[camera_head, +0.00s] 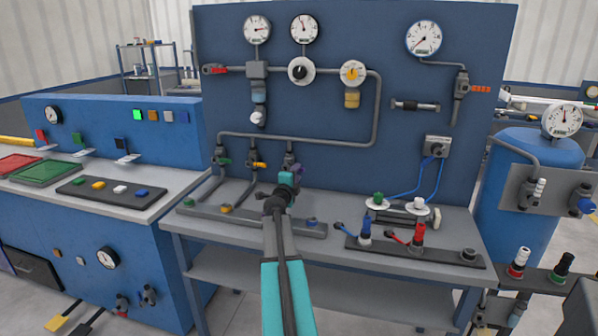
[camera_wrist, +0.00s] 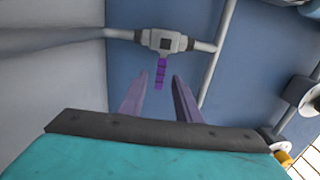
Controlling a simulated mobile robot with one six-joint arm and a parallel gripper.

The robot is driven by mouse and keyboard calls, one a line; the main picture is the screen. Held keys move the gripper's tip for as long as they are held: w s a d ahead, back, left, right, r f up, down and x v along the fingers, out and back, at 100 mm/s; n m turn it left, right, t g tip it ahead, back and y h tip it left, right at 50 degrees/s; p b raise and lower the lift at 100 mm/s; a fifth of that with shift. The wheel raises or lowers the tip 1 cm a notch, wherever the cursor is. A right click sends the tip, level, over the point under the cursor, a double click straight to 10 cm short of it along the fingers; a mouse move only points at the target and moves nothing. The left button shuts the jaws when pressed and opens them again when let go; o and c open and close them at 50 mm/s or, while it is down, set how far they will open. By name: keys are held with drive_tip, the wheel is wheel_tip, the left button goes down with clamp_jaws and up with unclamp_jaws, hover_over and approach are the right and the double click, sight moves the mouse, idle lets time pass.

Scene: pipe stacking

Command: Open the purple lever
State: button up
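The purple lever (camera_wrist: 160,74) hangs from a grey valve body (camera_wrist: 163,41) on a pipe in the wrist view, pointing down towards me. My gripper (camera_wrist: 160,84) is open, with one finger on each side of the lever's lower end in that picture. A gap shows on both sides; I cannot tell how deep the lever sits between the fingers. In the head view my gripper (camera_head: 287,178) is just below the valve (camera_head: 289,159) on the right-hand vertical pipe. The lever is mostly hidden there behind my gripper.
Green (camera_head: 224,161) and orange (camera_head: 259,165) levers sit on pipes to the left. A pipe (camera_head: 300,138) runs above on the blue panel (camera_head: 400,120). A bench (camera_head: 340,200) with a valve rail (camera_head: 400,248) stands below. Panel space right of my gripper is fairly clear.

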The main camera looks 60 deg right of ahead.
drive_tip(key=shift+x, duration=2.1)
clamp_jaws()
